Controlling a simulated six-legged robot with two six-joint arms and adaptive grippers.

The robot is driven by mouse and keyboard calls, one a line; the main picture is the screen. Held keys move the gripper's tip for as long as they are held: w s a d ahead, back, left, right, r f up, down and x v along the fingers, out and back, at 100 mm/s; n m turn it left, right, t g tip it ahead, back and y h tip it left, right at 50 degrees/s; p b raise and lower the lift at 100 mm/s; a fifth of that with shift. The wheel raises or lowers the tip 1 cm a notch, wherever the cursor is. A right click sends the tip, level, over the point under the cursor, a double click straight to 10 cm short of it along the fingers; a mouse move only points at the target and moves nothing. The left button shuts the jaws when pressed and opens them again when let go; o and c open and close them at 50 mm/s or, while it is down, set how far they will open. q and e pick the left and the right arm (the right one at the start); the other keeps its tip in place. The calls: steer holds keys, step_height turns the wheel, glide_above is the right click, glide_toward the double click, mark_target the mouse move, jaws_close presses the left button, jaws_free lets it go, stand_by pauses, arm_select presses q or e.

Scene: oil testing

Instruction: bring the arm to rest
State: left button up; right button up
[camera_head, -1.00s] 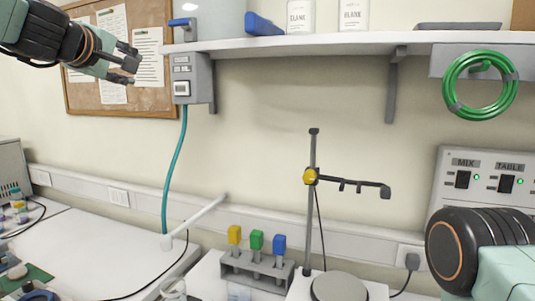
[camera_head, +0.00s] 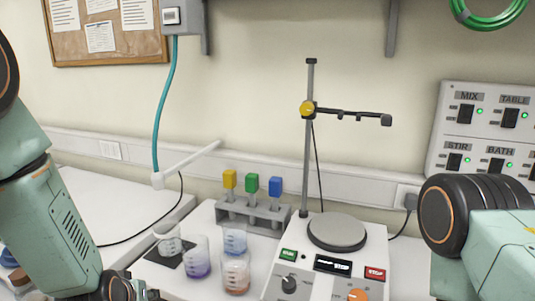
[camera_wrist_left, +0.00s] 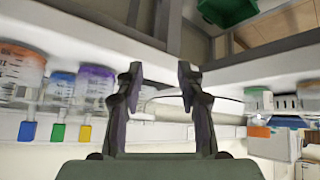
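My left arm comes in at the left edge of the head view and hangs down to the bottom. Its gripper (camera_head: 135,292) shows only partly at the bottom edge. In the left wrist view the left gripper (camera_wrist_left: 160,75) has its two dark fingers spread, with nothing held between them. The wrist view appears upside down and blurred, with beakers on its left side. A green and black part of my right arm shows at the right edge of the head view; its gripper is not in view.
Several beakers, one purple (camera_head: 196,258), stand right of the left gripper. Behind them is a rack (camera_head: 253,215) with yellow, green and blue tops. A stirrer (camera_head: 335,233) with a stand (camera_head: 310,140) is at centre right. The left bench top (camera_head: 125,215) is largely clear.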

arm_select(q)
steer(key=s+d+f+m+g+b, duration=0.1)
steer(key=s+d+f+g+b, duration=0.1)
steer(key=s+f, duration=1)
steer(key=s+d+f+m+g+h+b, duration=0.1)
steer(key=s+f+g+b, duration=0.4)
steer(key=s+f, duration=0.8)
steer(key=s+d+m+g, duration=0.1)
steer(key=s, duration=0.6)
steer(key=shift+f+b, duration=0.25)
steer(key=shift+b, duration=0.05)
